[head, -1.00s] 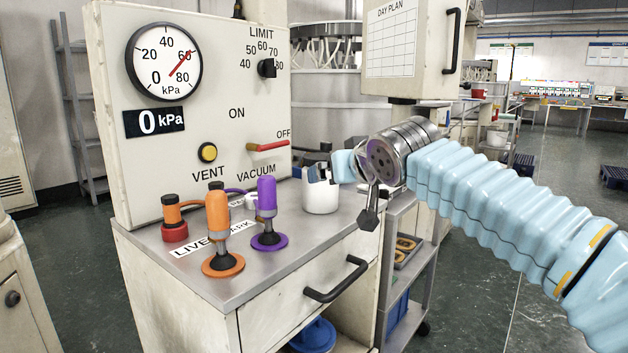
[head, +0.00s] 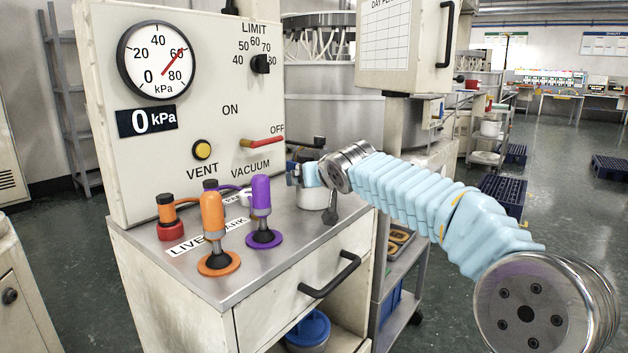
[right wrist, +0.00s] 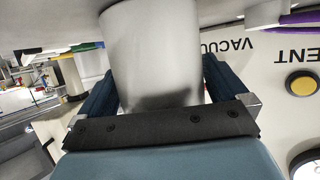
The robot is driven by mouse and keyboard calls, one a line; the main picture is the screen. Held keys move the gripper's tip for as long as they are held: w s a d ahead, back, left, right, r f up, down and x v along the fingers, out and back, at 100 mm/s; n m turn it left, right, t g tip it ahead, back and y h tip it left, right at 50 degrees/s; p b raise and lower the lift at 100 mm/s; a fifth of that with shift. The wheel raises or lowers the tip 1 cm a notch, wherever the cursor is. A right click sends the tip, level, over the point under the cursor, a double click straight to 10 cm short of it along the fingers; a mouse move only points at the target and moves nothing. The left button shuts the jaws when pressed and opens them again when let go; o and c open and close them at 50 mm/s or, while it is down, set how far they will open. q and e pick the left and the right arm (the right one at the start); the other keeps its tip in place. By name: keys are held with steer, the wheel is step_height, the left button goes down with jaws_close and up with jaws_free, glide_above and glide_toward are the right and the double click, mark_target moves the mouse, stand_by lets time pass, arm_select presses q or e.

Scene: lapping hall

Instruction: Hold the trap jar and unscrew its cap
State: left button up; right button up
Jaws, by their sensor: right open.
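A white cylindrical jar (head: 312,199) stands on the bench top near its back right corner, partly hidden behind my right gripper (head: 296,172). In the right wrist view, which is upside down, a pale cylinder (right wrist: 152,55) with a greyer end lies between the two dark blue fingers of my right gripper (right wrist: 160,88). The fingers are open on either side of it; I cannot tell whether either touches. No cap can be made out on the jar. My left gripper is not in view.
Orange (head: 212,216) and purple (head: 261,196) handles stand at the left of the bench top (head: 290,240). The vacuum panel (head: 225,150) rises behind. A drawer handle (head: 330,276) juts from the front. A blue-lidded container (head: 307,330) sits below. A cabinet (head: 402,45) hangs above.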

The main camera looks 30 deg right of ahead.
steer(key=shift+c, duration=0.2)
steer(key=c, duration=0.8)
steer(key=shift+r, duration=0.1)
steer(key=shift+c, duration=0.2)
steer(key=shift+r, duration=0.1)
steer(key=shift+r, duration=0.3)
step_height(320, 180, up, 3)
steer(key=shift+s+f, duration=0.1)
steer(key=s+d+r, duration=0.1)
steer(key=s+r, duration=0.8)
steer(key=s, duration=0.4)
steer(key=shift+s+d+r, duration=0.2)
steer(key=shift+s+d, duration=0.15)
steer(key=shift+s, duration=0.05)
